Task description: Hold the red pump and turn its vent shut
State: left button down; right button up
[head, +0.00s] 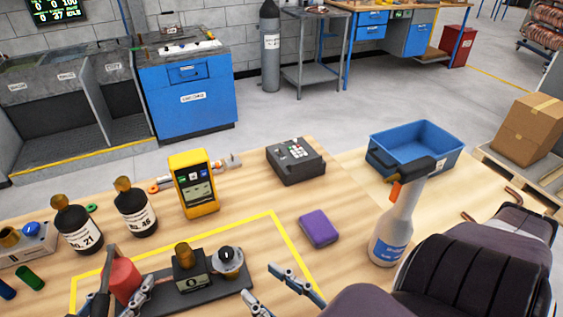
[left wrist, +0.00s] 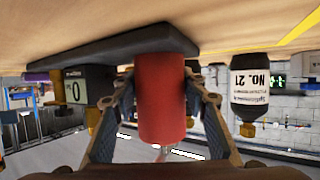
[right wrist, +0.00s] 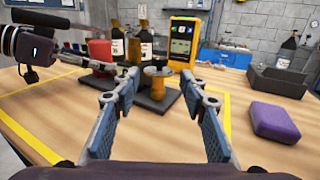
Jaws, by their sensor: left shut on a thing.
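The red pump (head: 124,280) is a red cylinder at the left end of a dark base plate (head: 210,299). My left gripper (head: 128,270) is shut around it, one finger on each side, as the left wrist view also shows at the red cylinder (left wrist: 161,100). On the same plate stand a dark box marked 0 (head: 192,282) with a brass cap and a round fitting (head: 228,262) with a dark top. I cannot tell which part is the vent. My right gripper (right wrist: 158,92) is open and empty, its fingers apart, facing the brass-coloured round fitting (right wrist: 157,84).
A yellow meter (head: 194,185), dark bottles (head: 76,225), a purple block (head: 319,228), a grey box (head: 296,160), a spray bottle (head: 395,225) and a blue bin (head: 440,145) stand around. Yellow tape borders the work area. Table between plate and purple block is clear.

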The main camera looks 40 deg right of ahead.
jog(key=shift+s+d, duration=0.15)
jog(key=shift+s, duration=1.2)
pick_arm(q)
jog(key=c, duration=1.1)
grip_release()
